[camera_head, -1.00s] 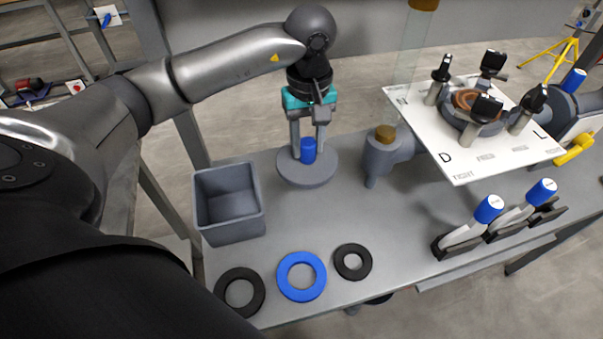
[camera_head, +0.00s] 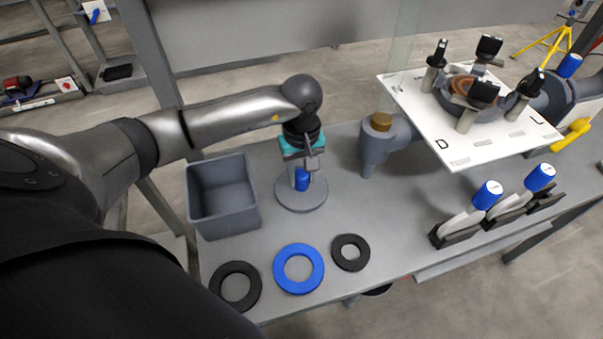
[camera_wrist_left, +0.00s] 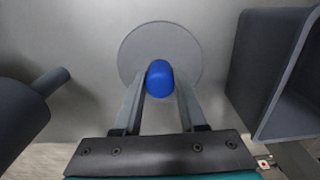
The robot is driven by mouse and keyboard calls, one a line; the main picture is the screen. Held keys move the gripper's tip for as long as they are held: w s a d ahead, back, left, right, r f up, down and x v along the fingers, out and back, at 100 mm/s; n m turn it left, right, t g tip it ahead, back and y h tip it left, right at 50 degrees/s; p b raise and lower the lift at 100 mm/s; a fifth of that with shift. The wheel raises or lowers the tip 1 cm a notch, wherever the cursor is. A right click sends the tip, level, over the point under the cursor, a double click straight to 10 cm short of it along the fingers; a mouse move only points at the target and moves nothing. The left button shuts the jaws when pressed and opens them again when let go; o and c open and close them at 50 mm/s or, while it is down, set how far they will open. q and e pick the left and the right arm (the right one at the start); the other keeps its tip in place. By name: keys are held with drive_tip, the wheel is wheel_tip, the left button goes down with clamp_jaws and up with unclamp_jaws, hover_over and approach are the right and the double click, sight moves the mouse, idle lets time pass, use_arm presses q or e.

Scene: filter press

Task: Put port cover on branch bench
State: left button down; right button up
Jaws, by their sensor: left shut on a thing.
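The port cover (camera_head: 302,198) is a flat grey disc with an upright blue knob (camera_head: 302,181). It is level at the back of the grey branch bench (camera_head: 390,235), between the grey bin and the upright pipe stub. It looks to be on the bench top or very close to it; I cannot tell whether it touches. My left gripper (camera_head: 301,180) points down from above, its two fingers shut on the blue knob. The left wrist view shows the knob (camera_wrist_left: 159,79) between the fingertips, with the disc (camera_wrist_left: 190,50) beyond. My right gripper is not in view.
An open grey bin (camera_head: 222,222) stands left of the cover, and a brown-topped pipe stub (camera_head: 378,145) to its right. A blue ring (camera_head: 299,287) and two black rings (camera_head: 236,287) lie in front. Blue-handled tools (camera_head: 487,196) and a white plate (camera_head: 460,150) are at right.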

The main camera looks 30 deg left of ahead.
sight(302, 174)
use_arm(q)
drive_tip(key=shift+f, duration=0.1)
drive_tip(key=c, duration=0.5)
unclamp_jaws()
drive_tip(key=shift+c, duration=0.2)
drive_tip(key=shift+o, duration=0.4)
drive_tip(key=shift+r, duration=0.4)
wheel_tip(302, 174, up, 12)
drive_tip(key=p, duration=0.1)
drive_tip(key=shift+f, duration=0.25)
